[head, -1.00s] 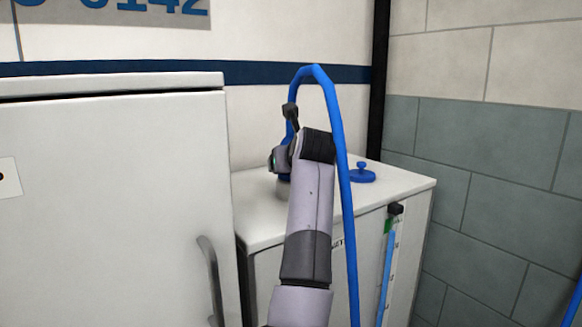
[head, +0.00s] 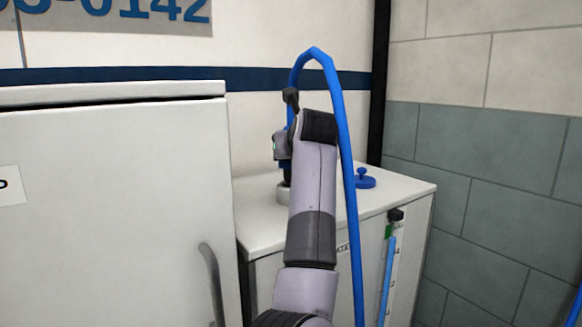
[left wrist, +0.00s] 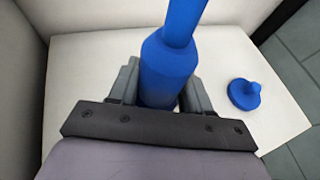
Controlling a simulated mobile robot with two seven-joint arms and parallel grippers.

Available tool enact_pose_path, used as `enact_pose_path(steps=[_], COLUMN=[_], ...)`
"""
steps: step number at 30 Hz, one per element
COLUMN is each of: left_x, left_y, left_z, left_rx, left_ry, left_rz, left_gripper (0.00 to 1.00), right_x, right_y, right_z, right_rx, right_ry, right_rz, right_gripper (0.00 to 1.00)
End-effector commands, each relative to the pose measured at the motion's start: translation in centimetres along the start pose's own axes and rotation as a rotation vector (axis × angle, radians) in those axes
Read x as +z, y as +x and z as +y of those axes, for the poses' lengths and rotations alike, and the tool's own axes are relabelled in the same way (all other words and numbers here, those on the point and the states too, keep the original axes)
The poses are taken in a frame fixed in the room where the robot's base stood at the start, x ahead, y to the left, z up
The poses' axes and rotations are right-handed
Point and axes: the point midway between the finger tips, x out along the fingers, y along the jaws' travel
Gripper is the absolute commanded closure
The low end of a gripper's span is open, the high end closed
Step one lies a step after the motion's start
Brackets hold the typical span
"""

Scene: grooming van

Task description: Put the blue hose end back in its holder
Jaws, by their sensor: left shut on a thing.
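My left gripper (head: 285,165) is shut on the blue hose end (left wrist: 168,72), whose thick collar sits between the two grey fingers in the left wrist view. The blue hose (head: 331,90) rises from it, arches over and hangs down past the right side of my left arm. The hose end is over the white tank top (head: 245,213), above a light grey ring (head: 284,194) there. My arm partly hides this spot, and I cannot tell whether the tip is clear of the ring. I cannot make out the holder. My right gripper is not in view.
A blue cap with a knob (head: 365,179) lies on the tank top, right of my arm. A level gauge (head: 388,270) is on the tank's front. A white cabinet (head: 110,200) with a handle stands close on the left. Walls close off the back and right.

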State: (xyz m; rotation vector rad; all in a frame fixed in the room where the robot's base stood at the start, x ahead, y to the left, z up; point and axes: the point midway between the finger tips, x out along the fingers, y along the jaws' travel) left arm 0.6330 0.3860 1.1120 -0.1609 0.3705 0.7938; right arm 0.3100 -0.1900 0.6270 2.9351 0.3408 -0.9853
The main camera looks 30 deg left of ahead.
Motion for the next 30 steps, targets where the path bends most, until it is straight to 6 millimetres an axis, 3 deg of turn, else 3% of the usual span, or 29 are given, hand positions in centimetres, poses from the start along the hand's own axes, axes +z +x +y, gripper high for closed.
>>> enact_pose_path(steps=[3, 9, 24, 30], left_x=[2.5, 5.0, 9.1, 9.3], left_y=[-1.1, -2.1, -3.8, -3.9], left_z=[0.0, -0.1, -0.1, -0.1], left_rx=[-0.002, -0.002, -0.002, -0.001], left_ry=[-0.002, -0.001, 0.000, 0.001], left_rz=[-0.005, -0.003, -0.002, -0.002], left_gripper=[0.96, 0.96, 0.96, 0.96], right_x=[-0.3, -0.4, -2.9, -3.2], right_y=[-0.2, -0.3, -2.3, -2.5], right_z=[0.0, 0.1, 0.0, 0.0], right_rx=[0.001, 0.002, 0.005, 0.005], right_ry=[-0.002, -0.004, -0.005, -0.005], right_rz=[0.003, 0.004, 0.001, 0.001], right_gripper=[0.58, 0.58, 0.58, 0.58])
